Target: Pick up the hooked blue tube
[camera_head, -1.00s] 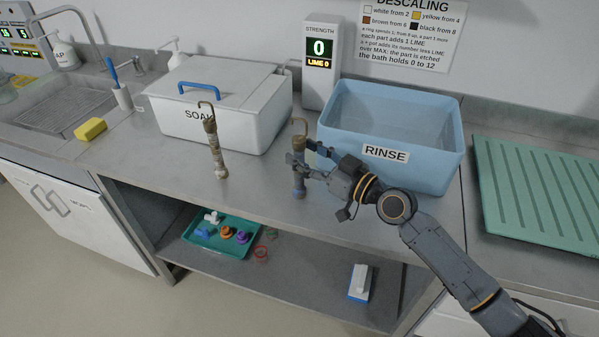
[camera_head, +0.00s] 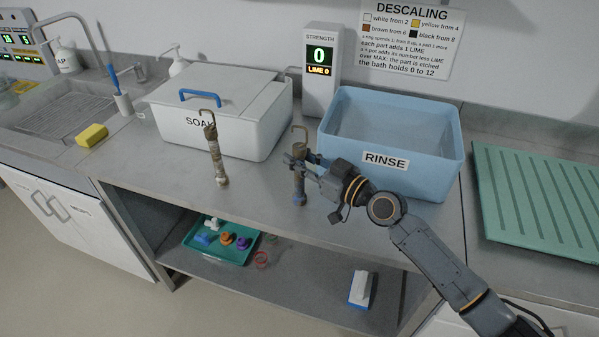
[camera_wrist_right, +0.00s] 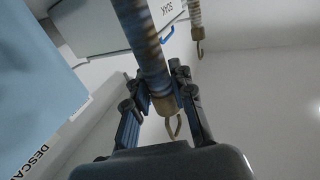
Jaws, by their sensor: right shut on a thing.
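A second hooked tube (camera_head: 216,158), whitish and brown, stands to the left. My left gripper is not in view.
The white soak box (camera_head: 262,130) with a blue-handled lid is behind the tubes. The blue rinse tub (camera_head: 430,176) stands close to my right gripper. A green ribbed mat (camera_head: 535,200) lies at right. A teal tray (camera_head: 232,257) of small parts sits on the shelf below.

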